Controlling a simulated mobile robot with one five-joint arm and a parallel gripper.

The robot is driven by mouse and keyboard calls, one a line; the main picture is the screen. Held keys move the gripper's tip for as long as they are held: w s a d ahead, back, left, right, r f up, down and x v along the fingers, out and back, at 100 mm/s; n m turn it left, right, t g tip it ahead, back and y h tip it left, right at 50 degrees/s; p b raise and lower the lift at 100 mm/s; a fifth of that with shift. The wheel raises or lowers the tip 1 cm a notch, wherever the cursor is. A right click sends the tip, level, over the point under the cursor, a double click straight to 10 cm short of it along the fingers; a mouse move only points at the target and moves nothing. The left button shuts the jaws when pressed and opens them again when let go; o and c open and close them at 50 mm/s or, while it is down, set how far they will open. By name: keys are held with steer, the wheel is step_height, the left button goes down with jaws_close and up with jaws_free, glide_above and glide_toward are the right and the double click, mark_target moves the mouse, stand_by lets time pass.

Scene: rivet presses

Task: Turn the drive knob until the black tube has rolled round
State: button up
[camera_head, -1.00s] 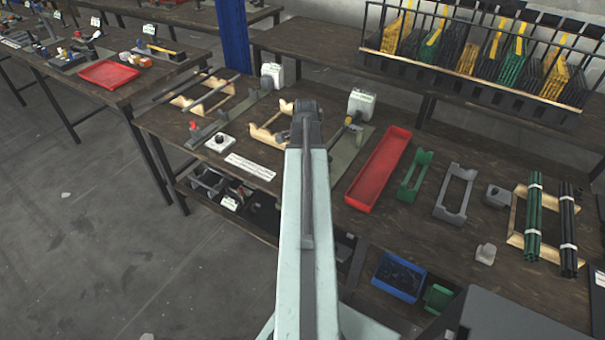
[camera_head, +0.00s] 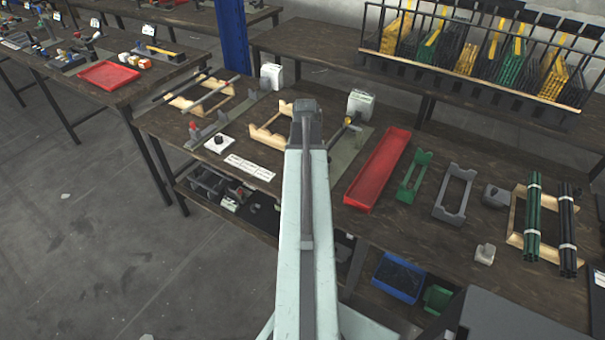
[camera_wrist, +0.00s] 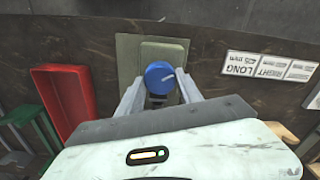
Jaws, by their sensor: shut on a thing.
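A round blue drive knob (camera_wrist: 158,74) with a pale mark on its face shows in the wrist view. It sits in front of a grey-green plate (camera_wrist: 126,48). The two grey fingers of my gripper (camera_wrist: 160,84) stand on either side of the knob and are shut on it. In the head view my own arm covers the gripper and the knob. I cannot make out a black tube at the knob in either view. A dark rod (camera_head: 181,88) lies on a wooden cradle at the left of the bench in the head view.
A long red tray (camera_head: 378,170) lies right of my arm; it also shows in the wrist view (camera_wrist: 68,95). Green (camera_head: 414,177) and grey (camera_head: 455,190) brackets and bundled green (camera_head: 533,220) and black tubes (camera_head: 568,230) stand further right. White labels (camera_wrist: 270,67) lie near the plate.

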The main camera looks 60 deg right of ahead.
steer(key=shift+d+n, duration=0.15)
steer(key=shift+n, duration=1.65)
steer(key=o, duration=1.4)
steer(key=shift+c, duration=0.2)
steer(key=shift+r, duration=0.1)
step_height(320, 180, up, 8)
steer(key=p, duration=0.8)
steer(key=shift+f, duration=0.2)
